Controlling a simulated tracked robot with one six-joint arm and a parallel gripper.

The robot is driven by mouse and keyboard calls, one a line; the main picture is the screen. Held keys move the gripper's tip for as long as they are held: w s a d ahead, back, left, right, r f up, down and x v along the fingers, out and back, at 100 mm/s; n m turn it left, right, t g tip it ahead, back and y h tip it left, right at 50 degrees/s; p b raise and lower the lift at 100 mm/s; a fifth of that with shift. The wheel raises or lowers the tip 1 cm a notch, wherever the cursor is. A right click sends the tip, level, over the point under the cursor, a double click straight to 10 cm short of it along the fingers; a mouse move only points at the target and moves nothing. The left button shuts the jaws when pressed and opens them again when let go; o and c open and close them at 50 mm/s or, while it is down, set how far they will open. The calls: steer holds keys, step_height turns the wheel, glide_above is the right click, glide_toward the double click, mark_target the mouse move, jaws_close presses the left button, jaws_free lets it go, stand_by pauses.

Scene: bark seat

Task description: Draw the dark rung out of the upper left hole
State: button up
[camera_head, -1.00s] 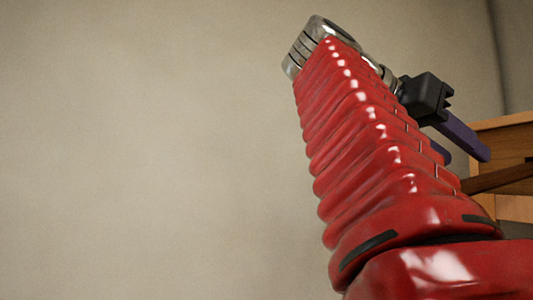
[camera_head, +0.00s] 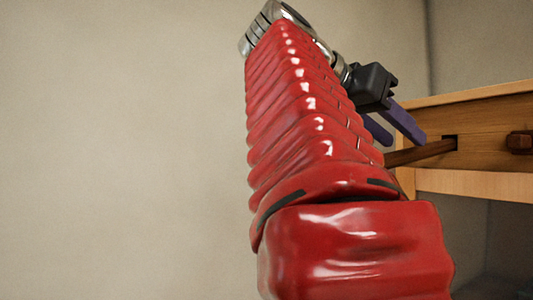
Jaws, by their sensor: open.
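The dark rung (camera_head: 422,153) is a brown rod sticking out to the left from a dark square hole (camera_head: 450,143) in the wooden seat frame (camera_head: 480,120). Its left end is hidden behind my red arm. My gripper (camera_head: 408,140) has a black body and two purple fingers, spread apart. The fingers point down and right, just above the rung in the picture. The gripper is open with nothing seen between the fingers. I cannot tell whether a finger touches the rung.
A second dark peg end (camera_head: 520,142) shows in the frame to the right of the hole. A pale wooden strip (camera_head: 470,183) runs below. My arm fills the middle of the view. Plain wall and free room lie to the left.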

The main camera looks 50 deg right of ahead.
mark_target(396, 153)
steer(key=shift+x, duration=3.85)
steer(key=shift+c, duration=0.2)
jaws_close()
steer(key=shift+a, duration=0.1)
steer(key=shift+w+a, duration=0.65)
steer(key=shift+a, duration=0.95)
steer(key=shift+w+a, duration=0.7)
steer(key=shift+a, duration=0.95)
steer(key=shift+w+a, duration=0.65)
steer(key=shift+a, duration=0.95)
steer(key=shift+d, duration=0.1)
steer(key=shift+s+d, duration=0.35)
steer(key=shift+d, duration=0.45)
steer(key=shift+s+d, duration=0.35)
steer(key=shift+d, duration=0.4)
